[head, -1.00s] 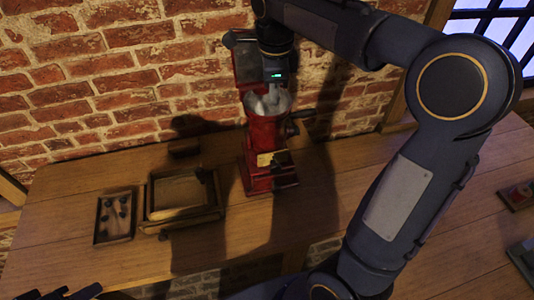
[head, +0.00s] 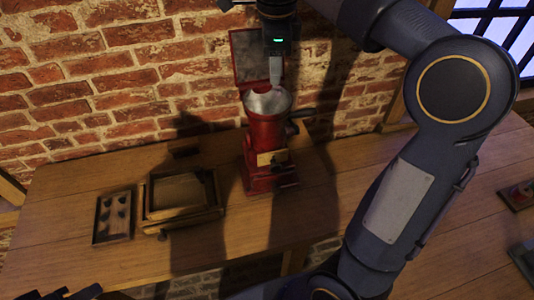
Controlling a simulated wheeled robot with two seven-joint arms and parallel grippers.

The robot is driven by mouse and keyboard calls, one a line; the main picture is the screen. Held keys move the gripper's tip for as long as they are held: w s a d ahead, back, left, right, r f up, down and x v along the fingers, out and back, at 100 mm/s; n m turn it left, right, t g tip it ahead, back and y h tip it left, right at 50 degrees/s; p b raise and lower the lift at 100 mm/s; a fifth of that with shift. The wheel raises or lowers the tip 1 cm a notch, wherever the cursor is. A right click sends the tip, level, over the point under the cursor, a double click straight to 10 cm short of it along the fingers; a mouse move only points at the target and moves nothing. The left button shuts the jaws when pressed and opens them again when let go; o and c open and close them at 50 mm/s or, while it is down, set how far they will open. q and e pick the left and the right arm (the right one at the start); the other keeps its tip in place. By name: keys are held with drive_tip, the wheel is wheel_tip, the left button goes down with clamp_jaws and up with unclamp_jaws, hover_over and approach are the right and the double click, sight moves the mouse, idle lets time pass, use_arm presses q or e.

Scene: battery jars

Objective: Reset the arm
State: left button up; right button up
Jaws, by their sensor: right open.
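My right arm comes in from the right in the head view and reaches over the table. My right gripper (head: 275,72) is above the funnel of a red grinder-like machine (head: 265,150), pointing down. Its fingers show edge-on just over the pale funnel (head: 268,102), and I see nothing held in them. The inside of the funnel looks empty from here. My left gripper is not clearly seen; only dark parts show at the bottom left corner.
A wooden box (head: 149,200) and a small tray with several dark round things (head: 98,238) are on the wooden table (head: 60,205). A brick wall (head: 110,70) stands close behind. Dark trays sit at the right edge. The table's front edge is clear.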

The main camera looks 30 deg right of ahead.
drive_tip(key=shift+r, duration=0.45)
drive_tip(key=s+a+f+n+t+y+b, duration=0.2)
drive_tip(key=s+a+f+n, duration=0.1)
drive_tip(key=s+f+n, duration=0.7)
drive_tip(key=s+a+f+n+t+y+b, duration=0.2)
drive_tip(key=s+a+f+n, duration=0.1)
drive_tip(key=s+f+n, duration=0.8)
drive_tip(key=shift+s+a+t, duration=0.25)
drive_tip(key=shift+a+t, duration=0.05)
drive_tip(key=shift+a, duration=0.05)
